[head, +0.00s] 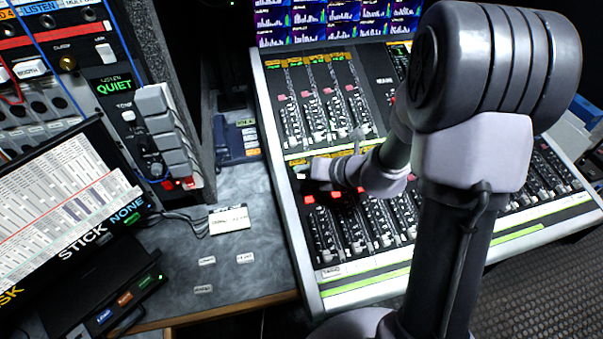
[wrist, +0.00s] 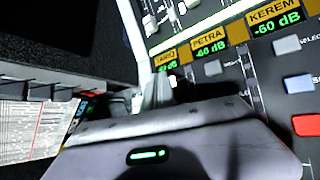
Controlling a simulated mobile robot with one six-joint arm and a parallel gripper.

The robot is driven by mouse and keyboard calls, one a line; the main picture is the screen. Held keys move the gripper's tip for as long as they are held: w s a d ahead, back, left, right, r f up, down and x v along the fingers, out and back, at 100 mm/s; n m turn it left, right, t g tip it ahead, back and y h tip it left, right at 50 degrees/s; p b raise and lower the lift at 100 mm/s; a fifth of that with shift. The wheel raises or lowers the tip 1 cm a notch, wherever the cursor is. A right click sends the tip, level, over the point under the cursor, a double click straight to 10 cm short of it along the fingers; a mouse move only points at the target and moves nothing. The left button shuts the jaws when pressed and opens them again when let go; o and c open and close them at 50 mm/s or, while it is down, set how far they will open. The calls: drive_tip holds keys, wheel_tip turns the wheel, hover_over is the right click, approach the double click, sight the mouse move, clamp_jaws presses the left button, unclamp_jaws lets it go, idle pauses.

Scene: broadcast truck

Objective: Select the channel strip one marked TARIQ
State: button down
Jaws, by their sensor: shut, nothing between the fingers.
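The channel strip marked TARIQ (wrist: 166,60) is the leftmost of the three labelled strips in the wrist view, beside PETRA (wrist: 209,43) and KEREM (wrist: 272,14). My gripper (wrist: 170,92) is shut and empty, its tips just below the TARIQ display. They hide the TARIQ select button; I cannot tell whether they touch it. PETRA's grey button (wrist: 213,68) and KEREM's pale blue select button (wrist: 299,83) show uncovered. In the head view my gripper (head: 304,178) is over the left edge of the mixing console (head: 309,265), at the lower bank's top.
A rack with a QUIET display (head: 114,86) and a tilted screen (head: 65,195) stand at left. A grey desk with small labels (head: 207,260) lies between them and the console. Red buttons (wrist: 308,125) sit lower on the strips. Meter screens (head: 330,15) are behind.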

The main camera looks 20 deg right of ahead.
drive_tip(key=shift+r, duration=0.1)
drive_tip(key=shift+s+r+p, duration=0.1)
drive_tip(key=shift+r+p, duration=0.65)
drive_tip(key=r+p, duration=0.4)
drive_tip(key=r, duration=0.1)
drive_tip(key=shift+s, duration=0.35)
drive_tip(key=shift+f, duration=0.1)
